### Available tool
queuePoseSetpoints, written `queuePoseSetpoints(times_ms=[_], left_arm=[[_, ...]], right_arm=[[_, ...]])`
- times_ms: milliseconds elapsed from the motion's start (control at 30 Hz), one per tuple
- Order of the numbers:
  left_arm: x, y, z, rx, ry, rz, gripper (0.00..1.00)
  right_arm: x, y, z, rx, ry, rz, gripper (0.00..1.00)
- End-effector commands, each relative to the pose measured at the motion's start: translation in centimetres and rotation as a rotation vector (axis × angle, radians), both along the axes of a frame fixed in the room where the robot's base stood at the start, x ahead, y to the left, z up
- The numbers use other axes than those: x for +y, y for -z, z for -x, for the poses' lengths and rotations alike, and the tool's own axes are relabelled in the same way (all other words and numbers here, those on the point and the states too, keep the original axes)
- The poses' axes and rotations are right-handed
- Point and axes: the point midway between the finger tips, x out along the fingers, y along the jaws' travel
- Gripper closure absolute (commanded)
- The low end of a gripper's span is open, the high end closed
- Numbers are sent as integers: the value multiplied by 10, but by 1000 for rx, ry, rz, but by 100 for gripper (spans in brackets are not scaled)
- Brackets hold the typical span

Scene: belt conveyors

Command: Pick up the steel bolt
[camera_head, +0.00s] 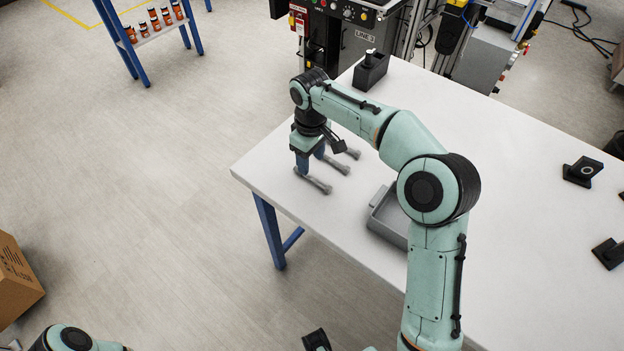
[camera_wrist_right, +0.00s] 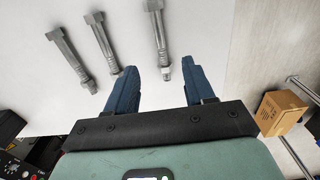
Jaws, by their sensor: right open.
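Three grey steel bolts lie side by side near the left corner of the white table. The nearest bolt (camera_head: 316,184) also shows in the right wrist view (camera_wrist_right: 157,35), its shank end reaching toward the gap between my fingers. The middle bolt (camera_head: 338,165) and far bolt (camera_head: 351,152) lie behind it; in the right wrist view they are the middle bolt (camera_wrist_right: 102,42) and left bolt (camera_wrist_right: 68,52). My right gripper (camera_head: 311,158) points down over the bolts, its blue fingers apart and empty in the right wrist view (camera_wrist_right: 162,84). My left gripper does not show.
A grey tray (camera_head: 388,234) sits on the table (camera_head: 480,130), partly hidden by my right arm. A black holder (camera_head: 371,72) stands at the table's back edge. Dark fixtures (camera_head: 583,171) are at the right. A cardboard box (camera_head: 15,278) is on the floor at left.

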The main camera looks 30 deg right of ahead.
Motion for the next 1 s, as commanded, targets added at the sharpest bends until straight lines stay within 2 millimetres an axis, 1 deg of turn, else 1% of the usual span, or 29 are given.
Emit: queuePoseSetpoints(times_ms=[33, 167, 400, 500, 600, 767, 800, 867, 900, 933, 967, 1000], left_arm=[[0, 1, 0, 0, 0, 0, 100], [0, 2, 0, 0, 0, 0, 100], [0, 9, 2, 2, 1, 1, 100], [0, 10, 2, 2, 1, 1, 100], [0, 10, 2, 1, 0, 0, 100], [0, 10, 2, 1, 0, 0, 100], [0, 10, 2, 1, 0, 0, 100], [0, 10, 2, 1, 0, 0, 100], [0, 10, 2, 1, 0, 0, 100], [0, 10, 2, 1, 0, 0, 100], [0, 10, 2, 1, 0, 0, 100], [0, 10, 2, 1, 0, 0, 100]], right_arm=[[0, 5, 1, 2, 0, 1, 47], [0, 12, 0, 0, 0, 0, 47], [3, 47, 2, 2, 0, 0, 47], [3, 57, 2, 0, 0, -1, 47], [3, 60, 2, -1, 0, -1, 47], [3, 60, 2, -1, 0, 0, 47], [3, 59, 2, -1, 0, 0, 53], [3, 59, 2, -1, 0, 0, 73], [3, 59, 2, -1, 0, 0, 86], [3, 59, 2, -1, 0, 0, 96], [3, 59, 2, -1, 0, 0, 100], [3, 59, 2, -1, 0, 0, 100]])
